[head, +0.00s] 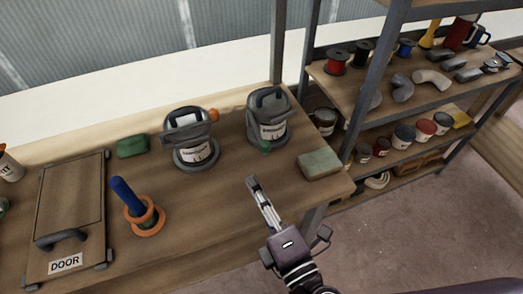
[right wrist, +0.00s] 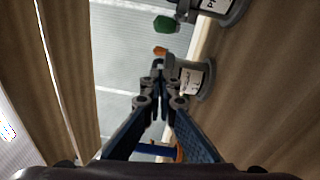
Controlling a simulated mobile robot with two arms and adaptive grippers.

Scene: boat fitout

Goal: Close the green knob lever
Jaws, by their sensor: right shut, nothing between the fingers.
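The green knob (head: 266,148) is a small round knob low on the front of the right-hand grey device (head: 271,130), which has a dark handle and a white label. I cannot make out its lever position. My right gripper (head: 252,183) is shut and empty over the workbench, in front of this device and apart from the knob in the picture. In the right wrist view the shut fingers (right wrist: 160,88) overlap a grey labelled device (right wrist: 190,80); contact cannot be told. My left gripper is out of view.
A second grey device (head: 195,150) with an orange knob (head: 213,115) stands to the left. A green-grey block (head: 320,165) lies right of the gripper. A blue-handled orange tool (head: 137,208), a green block (head: 132,146) and a DOOR panel (head: 70,205) are further left. A shelf rack stands right.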

